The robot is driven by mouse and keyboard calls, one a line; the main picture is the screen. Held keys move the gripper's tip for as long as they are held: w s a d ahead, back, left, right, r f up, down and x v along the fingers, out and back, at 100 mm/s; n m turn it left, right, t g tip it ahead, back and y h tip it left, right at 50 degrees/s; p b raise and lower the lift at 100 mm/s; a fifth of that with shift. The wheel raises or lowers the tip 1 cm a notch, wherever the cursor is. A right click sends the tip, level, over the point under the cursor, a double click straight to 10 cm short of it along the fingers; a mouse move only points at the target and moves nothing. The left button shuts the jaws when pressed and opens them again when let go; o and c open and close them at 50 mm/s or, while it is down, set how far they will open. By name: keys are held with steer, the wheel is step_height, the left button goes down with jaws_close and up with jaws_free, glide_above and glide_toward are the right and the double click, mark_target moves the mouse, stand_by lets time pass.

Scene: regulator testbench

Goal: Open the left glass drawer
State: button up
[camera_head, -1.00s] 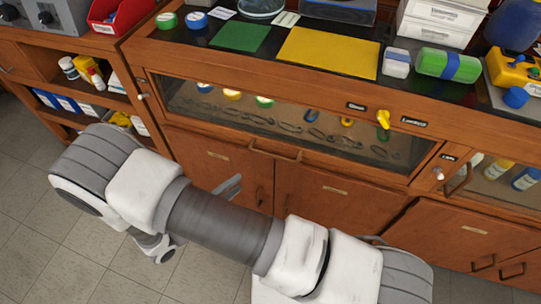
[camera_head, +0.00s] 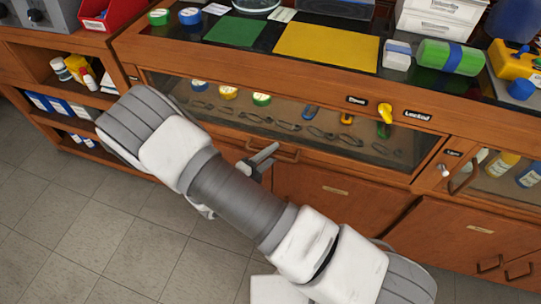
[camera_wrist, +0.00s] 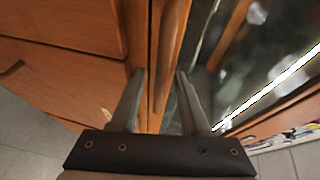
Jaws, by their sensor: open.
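The left glass drawer (camera_head: 330,120) is a wide wooden-framed glass front under the bench top, and it looks closed. Its wooden handle (camera_head: 286,157) is at the lower frame, partly hidden by my gripper. A yellow knob (camera_head: 384,109) sits on the frame above the glass, between a left label and a right one reading "Locked"; I cannot tell which way it points. My gripper (camera_head: 268,157) is open beside the handle. In the wrist view, the open fingers (camera_wrist: 160,88) stand on either side of a wooden bar (camera_wrist: 165,65), which may be the handle; no grip shows.
Wooden cupboard doors (camera_head: 335,190) lie below the drawer. A second glass compartment (camera_head: 500,175) with bottles is at the right. Open shelves (camera_head: 75,95) stand at the left. The bench top carries a yellow mat (camera_head: 325,47) and several items. The floor (camera_head: 100,230) is clear at lower left.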

jaws_close()
stand_by(1.4)
